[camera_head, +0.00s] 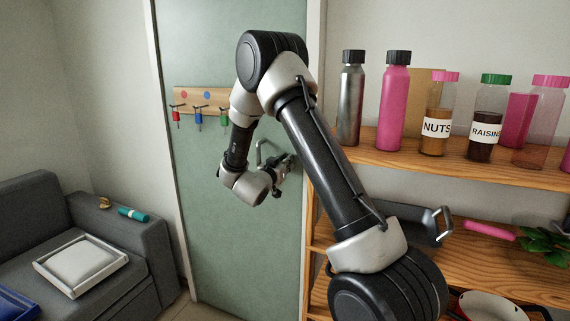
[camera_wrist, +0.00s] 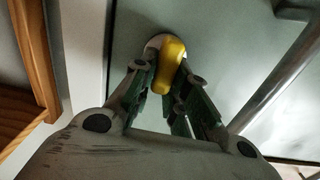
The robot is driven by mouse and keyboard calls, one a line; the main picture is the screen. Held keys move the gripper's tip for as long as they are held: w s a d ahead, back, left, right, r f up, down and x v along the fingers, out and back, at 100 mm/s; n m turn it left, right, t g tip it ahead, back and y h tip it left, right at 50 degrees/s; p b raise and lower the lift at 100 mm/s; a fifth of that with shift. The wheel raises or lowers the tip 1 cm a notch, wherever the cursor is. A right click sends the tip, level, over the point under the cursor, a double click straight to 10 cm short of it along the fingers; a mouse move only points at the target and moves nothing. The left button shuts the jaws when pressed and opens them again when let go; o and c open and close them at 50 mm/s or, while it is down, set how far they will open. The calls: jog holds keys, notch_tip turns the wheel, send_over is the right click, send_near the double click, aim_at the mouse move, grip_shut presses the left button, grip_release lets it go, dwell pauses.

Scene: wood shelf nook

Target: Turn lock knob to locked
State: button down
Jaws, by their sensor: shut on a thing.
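A yellow lock knob (camera_wrist: 170,62) on a pale round base shows in the wrist view, on the green door (camera_head: 240,235). My gripper (camera_wrist: 165,85) has its two fingers on either side of the knob and is shut on it. The knob's long part is slightly tilted in the wrist view. In the head view my gripper (camera_head: 285,168) is at the right side of the door, and the knob is hidden behind my gripper and arm. I cannot tell from these views whether the lock is locked.
A metal door handle (camera_head: 262,150) is close beside my gripper; it also shows in the wrist view (camera_wrist: 275,80). A wood shelf (camera_head: 470,168) with bottles and jars stands right of the door. A hook rack (camera_head: 205,97) with keys hangs on the door. A grey sofa (camera_head: 150,245) is at left.

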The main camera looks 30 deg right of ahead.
jog(key=shift+m, duration=0.3)
jog(key=m, duration=0.3)
jog(key=shift+s+d+f+m, duration=0.1)
jog(key=shift+s+d+m, duration=0.2)
jog(key=shift+m, duration=0.1)
jog(key=shift+s+d+f+m, duration=0.15)
jog(key=shift+f+m, duration=0.15)
jog(key=shift+m, duration=1.95)
jog(key=shift+s+d+f+m, duration=0.15)
jog(key=shift+f+m, duration=0.15)
jog(key=shift+m, duration=1.9)
jog(key=shift+s+f+m, duration=0.15)
jog(key=shift+f+m, duration=0.15)
jog(key=shift+m, duration=1.95)
jog(key=c, duration=1.4)
grip_release()
